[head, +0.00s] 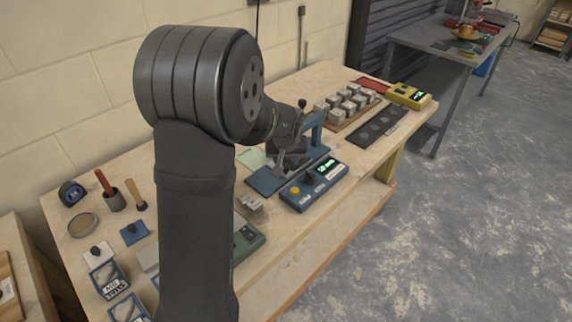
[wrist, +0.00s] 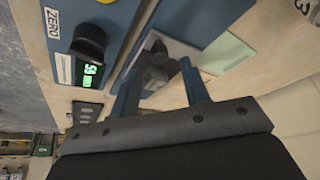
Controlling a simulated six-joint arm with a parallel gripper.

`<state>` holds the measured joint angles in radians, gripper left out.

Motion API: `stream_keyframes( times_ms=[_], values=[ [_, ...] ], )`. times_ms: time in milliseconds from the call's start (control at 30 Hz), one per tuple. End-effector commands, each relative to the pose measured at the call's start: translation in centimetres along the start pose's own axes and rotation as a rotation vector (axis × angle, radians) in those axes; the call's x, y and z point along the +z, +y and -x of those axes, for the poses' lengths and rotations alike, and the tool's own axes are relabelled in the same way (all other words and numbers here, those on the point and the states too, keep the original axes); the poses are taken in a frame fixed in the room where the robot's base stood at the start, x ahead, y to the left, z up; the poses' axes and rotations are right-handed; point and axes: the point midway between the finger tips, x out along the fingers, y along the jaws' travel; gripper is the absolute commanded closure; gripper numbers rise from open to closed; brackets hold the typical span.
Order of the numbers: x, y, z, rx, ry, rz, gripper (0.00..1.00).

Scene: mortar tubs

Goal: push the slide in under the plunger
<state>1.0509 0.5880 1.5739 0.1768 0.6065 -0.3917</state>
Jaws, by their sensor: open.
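The blue press stand (head: 314,124) rises at the back of its blue base (head: 265,182), with a black lever knob (head: 302,103) above it. My gripper (head: 283,166) is low over this base, in front of the stand, and hides much of the slide area and the plunger in the head view. In the wrist view, my gripper (wrist: 158,70) is open, its two fingers on either side of a dark grey block (wrist: 152,76). I cannot tell whether they touch it. A pale plate (wrist: 178,48), perhaps the slide, shows just beyond the block. I cannot make out the plunger.
A blue control box (head: 314,186) with a green display and black knob stands close in front of the base. A light green sheet (head: 252,158) lies behind. Grey cubes (head: 345,102) on a board and a dark strip (head: 378,128) lie to the right.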

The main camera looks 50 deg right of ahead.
Motion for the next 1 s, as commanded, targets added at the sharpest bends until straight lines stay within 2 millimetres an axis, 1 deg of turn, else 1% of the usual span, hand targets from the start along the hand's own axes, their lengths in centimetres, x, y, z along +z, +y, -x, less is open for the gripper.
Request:
stream_keyframes(
  times_ms=[33,100,300,633,667,700,867,1000],
  values=[
    [0.1,0.0,-0.9,-0.001,-0.003,0.0,0.58],
    [0.1,0.0,-1.8,0.0,-0.002,0.0,0.58],
    [0.0,0.0,-3.5,0.0,-0.001,0.0,0.58],
    [0.0,0.0,-3.8,0.0,0.0,0.0,0.58],
    [0.0,0.0,-3.8,0.0,0.0,0.0,0.6],
    [0.0,0.0,-3.8,0.0,0.0,0.0,0.68],
    [0.0,0.0,-3.8,0.0,0.0,0.0,0.99],
    [0.0,0.0,-3.8,0.0,0.0,0.0,1.0]
  ],
)
